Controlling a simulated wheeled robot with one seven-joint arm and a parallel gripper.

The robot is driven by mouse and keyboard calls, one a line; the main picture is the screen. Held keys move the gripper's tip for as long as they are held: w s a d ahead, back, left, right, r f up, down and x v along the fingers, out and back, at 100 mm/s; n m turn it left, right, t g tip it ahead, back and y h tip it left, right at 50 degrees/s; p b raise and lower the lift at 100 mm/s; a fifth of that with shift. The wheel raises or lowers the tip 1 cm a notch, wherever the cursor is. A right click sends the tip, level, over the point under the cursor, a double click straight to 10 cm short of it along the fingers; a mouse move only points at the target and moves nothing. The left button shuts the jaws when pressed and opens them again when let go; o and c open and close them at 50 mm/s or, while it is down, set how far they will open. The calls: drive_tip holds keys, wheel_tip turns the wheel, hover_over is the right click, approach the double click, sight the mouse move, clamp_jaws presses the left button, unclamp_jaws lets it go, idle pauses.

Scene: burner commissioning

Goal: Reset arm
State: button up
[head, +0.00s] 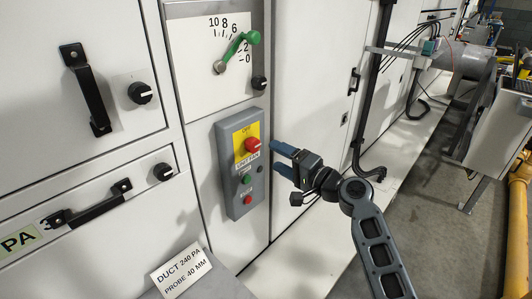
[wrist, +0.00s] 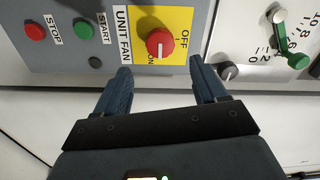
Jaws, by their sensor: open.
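My gripper (head: 276,158) is in front of the grey unit fan control box (head: 226,136), at its right side in the head view. Its two blue fingers (wrist: 161,88) are apart with nothing between them. In the wrist view the red rotary switch (wrist: 160,42) on its yellow plate lies beyond the fingertips, roughly centred between them, with a visible gap. The switch also shows in the head view (head: 252,145). Its white mark points toward the ON side in the wrist view. My arm reaches in from the lower right.
A green lever (head: 239,51) on a 0 to 10 scale is above the box. Green start (head: 247,180) and red stop (head: 247,199) buttons are below the switch. Black handles (head: 86,90) and knobs project at left. A sign (head: 182,272) stands below.

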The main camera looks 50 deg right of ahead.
drive_tip(key=s+a+f+n+g+h+p, duration=0.1)
drive_tip(key=s+a+f+n+g+p, duration=0.15)
drive_tip(key=s+a, duration=0.6)
drive_tip(key=s+a+f+n+g+h+p, duration=0.15)
drive_tip(key=s+a+f+n, duration=0.35)
drive_tip(key=s, duration=0.6)
drive_tip(key=s+a+r+n+y+p, duration=0.1)
drive_tip(key=s+a+r+n, duration=0.3)
drive_tip(key=s+r, duration=0.4)
drive_tip(key=s+a+r+n+y+p, duration=0.1)
drive_tip(key=s+a+r+n+p, duration=0.1)
drive_tip(key=s+a+r+n, duration=0.2)
drive_tip(key=s+a+r, duration=0.3)
drive_tip(key=s, duration=0.2)
drive_tip(key=shift+s+r+t+p, duration=0.3)
drive_tip(key=shift+s+r+t, duration=0.05)
drive_tip(key=shift+t, duration=0.05)
drive_tip(key=shift+y, duration=0.25)
